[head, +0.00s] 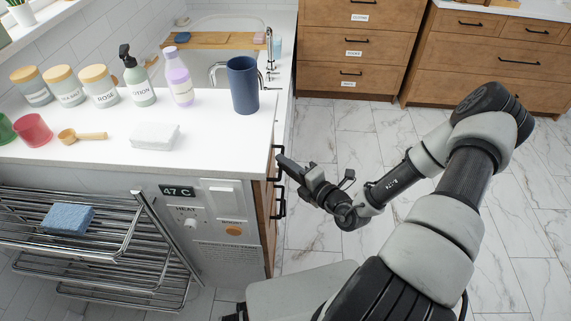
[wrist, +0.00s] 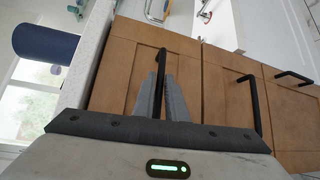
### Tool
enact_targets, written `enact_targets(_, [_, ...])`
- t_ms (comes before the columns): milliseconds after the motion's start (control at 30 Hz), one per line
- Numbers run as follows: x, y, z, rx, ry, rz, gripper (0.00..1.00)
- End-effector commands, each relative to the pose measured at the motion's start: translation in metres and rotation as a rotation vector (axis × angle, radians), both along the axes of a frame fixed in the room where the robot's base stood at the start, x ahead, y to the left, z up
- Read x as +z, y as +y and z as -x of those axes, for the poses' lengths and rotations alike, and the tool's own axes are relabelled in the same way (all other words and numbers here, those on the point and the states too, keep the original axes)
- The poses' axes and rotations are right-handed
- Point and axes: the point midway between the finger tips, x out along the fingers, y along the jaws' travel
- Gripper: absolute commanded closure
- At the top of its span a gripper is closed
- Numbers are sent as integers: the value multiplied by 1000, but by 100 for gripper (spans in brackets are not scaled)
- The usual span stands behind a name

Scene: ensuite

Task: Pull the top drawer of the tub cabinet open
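The tub cabinet (head: 267,212) is the wooden-fronted unit under the white counter, seen nearly edge-on in the head view. Its top drawer (wrist: 118,65) lies right beside the counter edge in the wrist view and looks flush with the front. The top drawer's black bar handle (wrist: 163,60) also shows in the head view (head: 278,150). My gripper (wrist: 163,95) has one grey finger on each side of this handle, close against it, and looks shut on it. In the head view my gripper (head: 287,170) is at the cabinet front; its fingertips are partly hidden.
Lower handles (wrist: 250,95) sit beside the held one. A dark blue cup (head: 243,85) stands near the counter edge, with bottles and jars further left. A metal rack (head: 120,235) is at left. Marble floor (head: 340,140) in front of the cabinet is clear apart from my arm.

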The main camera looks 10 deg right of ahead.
Motion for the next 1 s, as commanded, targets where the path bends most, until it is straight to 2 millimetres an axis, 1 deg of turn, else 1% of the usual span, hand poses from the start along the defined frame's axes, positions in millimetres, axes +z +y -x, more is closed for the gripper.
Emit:
enact_targets(33, [0,0,0,0,0,0,97])
enact_targets(67, [0,0,0,0,0,0,100])
enact_targets(367, [0,-2,1,0,0,0,100])
enact_targets(533, [1,-13,4,-1,0,2,100])
enact_targets(667, [2,-34,11,-4,0,4,100])
enact_targets(767, [2,-56,18,-4,1,4,100])
enact_targets(1000, [0,-120,39,-5,2,6,100])
